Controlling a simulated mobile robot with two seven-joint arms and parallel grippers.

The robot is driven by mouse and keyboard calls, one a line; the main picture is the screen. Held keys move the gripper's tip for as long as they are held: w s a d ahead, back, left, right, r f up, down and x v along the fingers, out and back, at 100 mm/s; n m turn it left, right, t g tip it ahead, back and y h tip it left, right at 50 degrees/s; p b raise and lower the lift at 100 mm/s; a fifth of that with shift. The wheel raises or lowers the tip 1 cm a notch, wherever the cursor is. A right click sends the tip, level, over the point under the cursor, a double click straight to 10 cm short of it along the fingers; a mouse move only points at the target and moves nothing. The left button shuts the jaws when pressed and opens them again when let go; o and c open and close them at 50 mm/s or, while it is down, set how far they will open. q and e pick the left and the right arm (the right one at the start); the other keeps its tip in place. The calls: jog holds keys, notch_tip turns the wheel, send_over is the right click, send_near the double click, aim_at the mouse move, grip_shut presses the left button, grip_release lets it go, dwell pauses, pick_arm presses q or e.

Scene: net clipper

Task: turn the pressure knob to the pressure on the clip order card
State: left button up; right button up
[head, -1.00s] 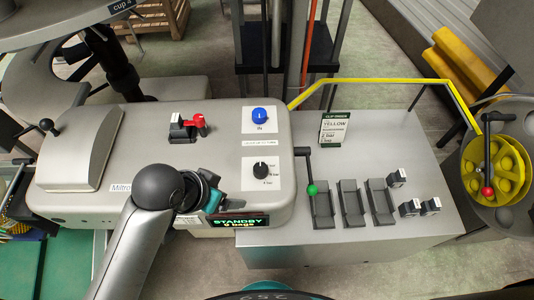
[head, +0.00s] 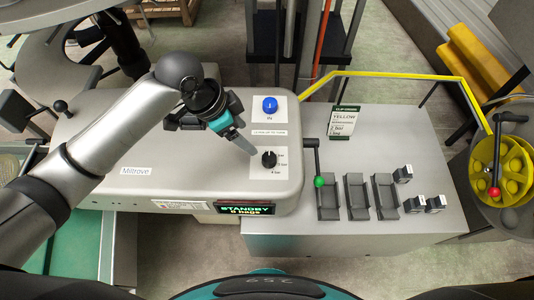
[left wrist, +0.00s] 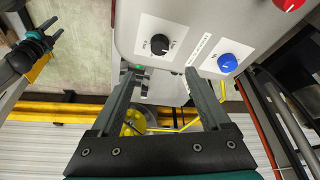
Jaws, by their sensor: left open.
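The black pressure knob (head: 268,159) sits on a white plate with bar marks on the grey machine top. Its pointer setting is too small to read. My left gripper (head: 252,152) is open and empty, its fingers pointing down right close beside the knob. In the left wrist view the knob (left wrist: 159,44) shows beyond and between the open fingertips (left wrist: 158,76), apart from them. The clip order card (head: 343,122) stands right of the machine; it reads YELLOW and appears to say 2 bar. A dark and teal part (left wrist: 30,50), likely my right gripper, shows at the wrist view's left.
A blue knob (head: 270,105) sits just behind the black one. A lever with a green ball (head: 319,182) stands to the right, near several grey trays. A yellow rail (head: 385,75) runs behind. The display (head: 245,209) reads STANDBY.

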aim_at(269, 158)
pick_arm(q)
jog(key=b+x, duration=0.1)
jog(key=x, duration=1.3)
jog(key=shift+d, duration=0.15)
grip_shut()
